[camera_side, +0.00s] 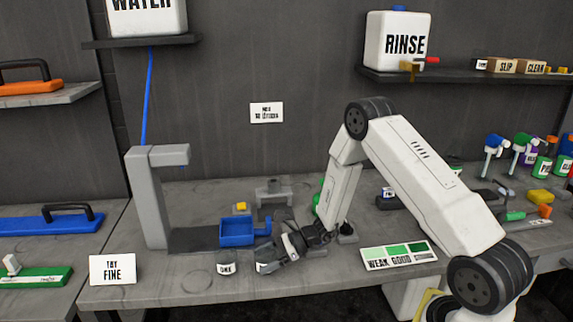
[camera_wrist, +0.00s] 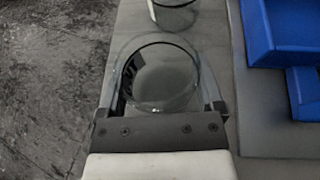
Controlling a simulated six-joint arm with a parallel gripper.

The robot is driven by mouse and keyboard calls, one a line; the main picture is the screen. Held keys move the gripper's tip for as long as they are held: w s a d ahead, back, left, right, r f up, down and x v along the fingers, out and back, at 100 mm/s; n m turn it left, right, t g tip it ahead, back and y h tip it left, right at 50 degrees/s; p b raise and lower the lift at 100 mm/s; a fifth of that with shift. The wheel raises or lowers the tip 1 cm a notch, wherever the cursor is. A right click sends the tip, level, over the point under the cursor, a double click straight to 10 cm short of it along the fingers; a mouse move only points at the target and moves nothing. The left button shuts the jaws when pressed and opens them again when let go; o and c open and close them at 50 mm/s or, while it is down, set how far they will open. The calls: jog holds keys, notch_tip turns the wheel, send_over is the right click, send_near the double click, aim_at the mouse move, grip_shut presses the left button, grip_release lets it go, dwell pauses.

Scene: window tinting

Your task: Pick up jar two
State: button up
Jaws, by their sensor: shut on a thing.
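My gripper (camera_side: 270,257) is low over the front of the bench, shut on a clear glass jar (camera_side: 261,268). In the wrist view the round open jar (camera_wrist: 165,76) sits between the two fingers (camera_wrist: 164,98), seen from above. The jar's label is mostly hidden in the side view, so I cannot read its name. I cannot tell whether its base touches the bench. A second small jar (camera_side: 226,268) with a white label stands to its left; it also shows at the top of the wrist view (camera_wrist: 174,15).
A blue tray (camera_side: 237,232) stands just behind the jars, beside a grey stand (camera_side: 155,200). A "TRY FINE" card (camera_side: 113,270) is at the left. A green "WEAK GOOD" chart (camera_side: 399,255) lies right of the gripper. The bench's front edge is close.

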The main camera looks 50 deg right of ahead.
jog(key=shift+r, duration=0.15)
jog(key=shift+r, duration=1.05)
jog(key=s+r, duration=1)
jog(key=s, duration=0.4)
jog(key=shift+a+r, duration=0.3)
jog(key=shift+a, duration=0.15)
jog(key=shift+w, duration=0.1)
jog(key=w+a+m+t+h, duration=0.2)
jog(key=w+m+t+h, duration=0.1)
jog(key=w, duration=0.8)
jog(key=shift+w+a+f+m+t+h, duration=0.3)
jog(key=shift+m+h, duration=0.2)
jog(key=shift+m, duration=0.3)
